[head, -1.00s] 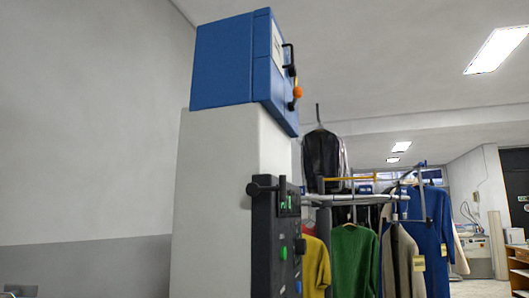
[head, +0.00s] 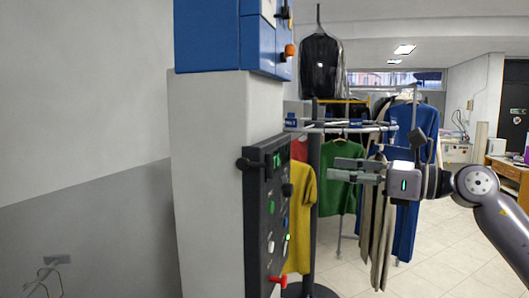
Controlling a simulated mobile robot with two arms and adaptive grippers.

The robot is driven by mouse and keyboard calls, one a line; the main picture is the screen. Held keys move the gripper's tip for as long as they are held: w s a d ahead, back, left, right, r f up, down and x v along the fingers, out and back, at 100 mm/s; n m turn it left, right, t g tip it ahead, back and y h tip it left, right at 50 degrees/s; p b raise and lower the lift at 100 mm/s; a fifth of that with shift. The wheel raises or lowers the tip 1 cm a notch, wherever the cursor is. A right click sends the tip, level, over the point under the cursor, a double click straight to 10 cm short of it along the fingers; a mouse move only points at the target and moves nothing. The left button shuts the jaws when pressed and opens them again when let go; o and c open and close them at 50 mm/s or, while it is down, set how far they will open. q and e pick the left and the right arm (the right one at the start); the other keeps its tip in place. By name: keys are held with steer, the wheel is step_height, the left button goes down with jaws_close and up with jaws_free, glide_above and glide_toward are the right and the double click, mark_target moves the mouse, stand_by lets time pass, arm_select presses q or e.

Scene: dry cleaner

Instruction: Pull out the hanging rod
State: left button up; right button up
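The clothes rack (head: 312,215) stands beyond the pillar, with a curved light-grey hanging rail (head: 340,128) with blue fittings around its top. I cannot tell for sure which part is the hanging rod. Garments hang there: a yellow shirt (head: 300,215), a green shirt (head: 338,175), a dark garment in a cover (head: 322,68) and blue clothing (head: 402,125). My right gripper (head: 338,170) comes in from the right, just below the rail in the picture. Its two fingers point left, parted and empty, in front of the green shirt. My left gripper is not in view.
A black control panel (head: 268,220) with coloured buttons and a black side knob is fixed to the white pillar (head: 208,170). A blue box (head: 230,35) sits above it. A wooden desk (head: 505,170) stands at the far right. The tiled floor (head: 440,260) at the right is free.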

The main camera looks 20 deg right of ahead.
mark_target(270, 163)
steer(key=p+x, duration=0.7)
steer(key=x, duration=0.9)
steer(key=shift+a+p, duration=0.15)
steer(key=shift+p, duration=0.25)
steer(key=shift+w+a+f, duration=0.1)
steer(key=shift+w+a, duration=0.15)
steer(key=shift+a, duration=0.05)
jaws_close()
steer(key=shift+d, duration=0.1)
